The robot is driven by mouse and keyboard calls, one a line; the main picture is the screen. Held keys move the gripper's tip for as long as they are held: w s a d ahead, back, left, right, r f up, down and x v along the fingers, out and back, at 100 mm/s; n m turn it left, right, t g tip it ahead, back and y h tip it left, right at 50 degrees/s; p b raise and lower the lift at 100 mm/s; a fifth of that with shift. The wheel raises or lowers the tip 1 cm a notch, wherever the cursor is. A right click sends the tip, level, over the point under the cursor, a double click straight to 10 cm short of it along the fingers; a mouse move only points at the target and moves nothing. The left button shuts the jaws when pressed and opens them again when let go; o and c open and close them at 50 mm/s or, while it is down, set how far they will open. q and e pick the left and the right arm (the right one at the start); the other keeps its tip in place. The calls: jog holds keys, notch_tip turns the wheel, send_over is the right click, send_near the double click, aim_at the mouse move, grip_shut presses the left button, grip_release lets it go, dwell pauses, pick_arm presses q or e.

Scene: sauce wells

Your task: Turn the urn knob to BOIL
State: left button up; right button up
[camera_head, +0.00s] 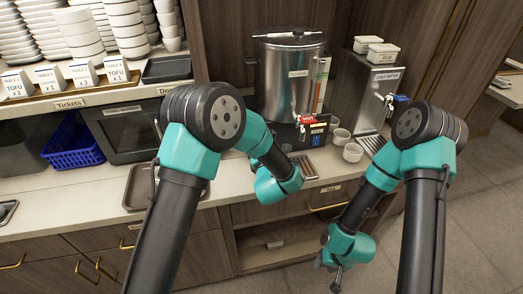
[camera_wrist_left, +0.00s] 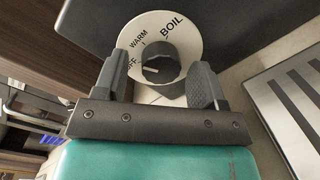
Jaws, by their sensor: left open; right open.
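The urn (camera_head: 288,85) is a tall silver cylinder with a lid, standing on the counter. In the left wrist view, its dark round knob (camera_wrist_left: 160,64) sits on a white dial (camera_wrist_left: 185,45) marked WARM and BOIL, with OFF partly covered by a finger. The knob's pale mark points left, towards OFF. My left gripper (camera_wrist_left: 166,62) is open, with one finger on each side of the knob; contact cannot be told. In the head view my own arm hides the knob and that gripper. My right gripper (camera_head: 337,280) hangs low, empty, in front of the cabinets.
A red HOT tag (camera_head: 306,119) marks the urn's tap. Cups (camera_head: 352,153) and a cold water dispenser (camera_head: 358,95) stand right of the urn. A brown tray (camera_head: 137,187) lies at the left on the counter (camera_head: 85,205). The floor at right is clear.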

pick_arm(q)
jog(key=c, duration=0.9)
jog(key=shift+m, duration=0.5)
jog(key=m, duration=0.2)
jog(key=shift+m, duration=0.3)
jog(key=m, duration=0.3)
jog(key=shift+r+g, duration=0.1)
jog(key=shift+g, duration=0.2)
jog(key=m, duration=0.4)
jog(key=shift+r+m+y, duration=0.1)
jog(key=shift+m+y, duration=0.2)
jog(key=shift+y, duration=0.1)
jog(key=shift+d+m+g, duration=0.1)
jog(key=shift+m+g, duration=0.2)
jog(key=shift+m, duration=1.3)
jog(key=shift+y, duration=0.3)
